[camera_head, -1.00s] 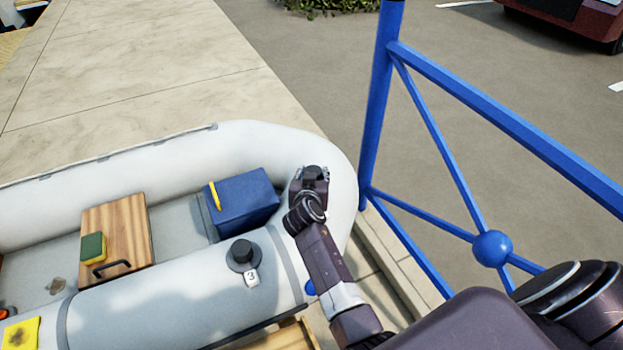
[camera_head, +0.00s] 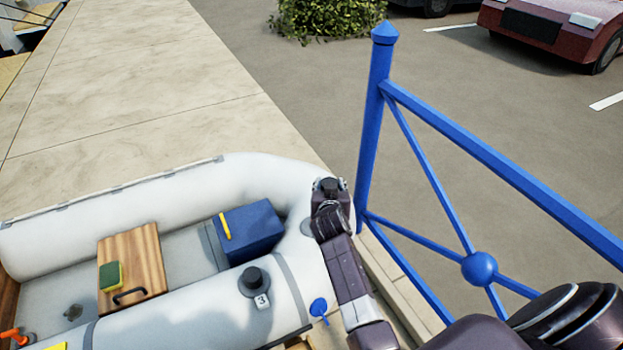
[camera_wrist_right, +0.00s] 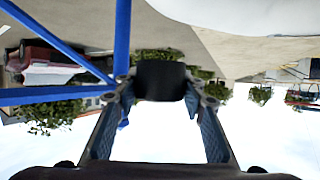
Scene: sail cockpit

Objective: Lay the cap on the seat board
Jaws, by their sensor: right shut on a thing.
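My right gripper (camera_head: 328,190) is over the right end of the grey inflatable boat, pointing away from me. It is shut on a dark, blunt cap (camera_head: 326,184). In the right wrist view the black cap (camera_wrist_right: 160,78) sits between the two fingertips, with sky and ground behind it. The seat board (camera_head: 147,248) is a striped wooden board across the boat, to the left of the gripper. A green and yellow sponge (camera_head: 110,276) and a black handle (camera_head: 130,296) are on its near part. Its far part is bare. My left gripper is not in view.
A blue box (camera_head: 252,232) with a yellow strip stands in the boat between the board and my gripper. A black valve (camera_head: 254,281) tagged 3 sticks up from the near tube (camera_head: 190,311). A blue railing (camera_head: 373,130) rises just right of my arm.

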